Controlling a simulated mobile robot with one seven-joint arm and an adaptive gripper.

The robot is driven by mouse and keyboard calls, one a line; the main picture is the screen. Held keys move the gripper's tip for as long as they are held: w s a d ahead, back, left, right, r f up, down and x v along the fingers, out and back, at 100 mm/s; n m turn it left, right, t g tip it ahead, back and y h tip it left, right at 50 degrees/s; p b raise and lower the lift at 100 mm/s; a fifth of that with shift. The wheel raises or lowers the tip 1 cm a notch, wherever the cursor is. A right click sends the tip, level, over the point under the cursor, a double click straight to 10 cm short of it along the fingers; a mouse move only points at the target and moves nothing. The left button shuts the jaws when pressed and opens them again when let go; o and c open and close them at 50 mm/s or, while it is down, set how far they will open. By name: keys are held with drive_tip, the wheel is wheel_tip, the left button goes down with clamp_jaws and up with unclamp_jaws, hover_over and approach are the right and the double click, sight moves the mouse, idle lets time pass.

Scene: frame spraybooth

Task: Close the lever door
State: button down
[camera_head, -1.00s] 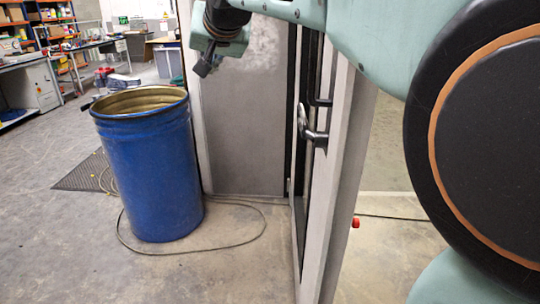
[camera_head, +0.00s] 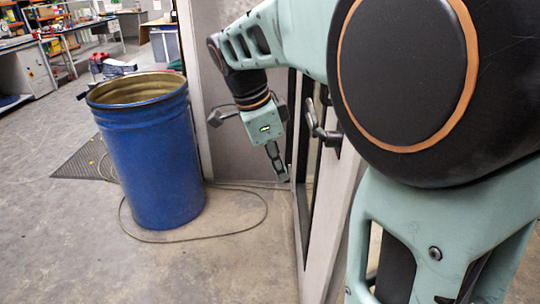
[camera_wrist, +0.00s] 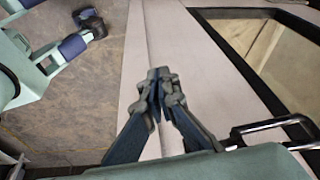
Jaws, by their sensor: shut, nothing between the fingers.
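The lever door (camera_head: 322,240) stands open, seen nearly edge-on in the head view. Its dark lever handle (camera_head: 322,130) is on the upper part, partly beside my arm. My gripper (camera_head: 284,178) points down just left of the door, lower than the handle. In the wrist view my gripper (camera_wrist: 160,74) has its fingertips together and empty, over the pale door frame (camera_wrist: 205,65). A dark-edged window and a bar-shaped handle (camera_wrist: 270,128) show right of the fingers there. I cannot tell whether the fingers touch the door.
A blue drum (camera_head: 150,155) stands on the concrete floor to the left, with a cable (camera_head: 215,236) looped around its base. A grey booth panel (camera_head: 225,150) is behind my gripper. Workbenches and shelves are far back left. The floor at front left is clear.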

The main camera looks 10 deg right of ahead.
drive_tip(key=s+d+f+m+g, duration=0.1)
drive_tip(key=s+d+f, duration=0.3)
drive_tip(key=d+f, duration=0.5)
drive_tip(key=shift+s+d+f+m+g+h+p, duration=0.25)
drive_tip(key=shift+f+m+p, duration=0.2)
drive_tip(key=shift+m, duration=0.35)
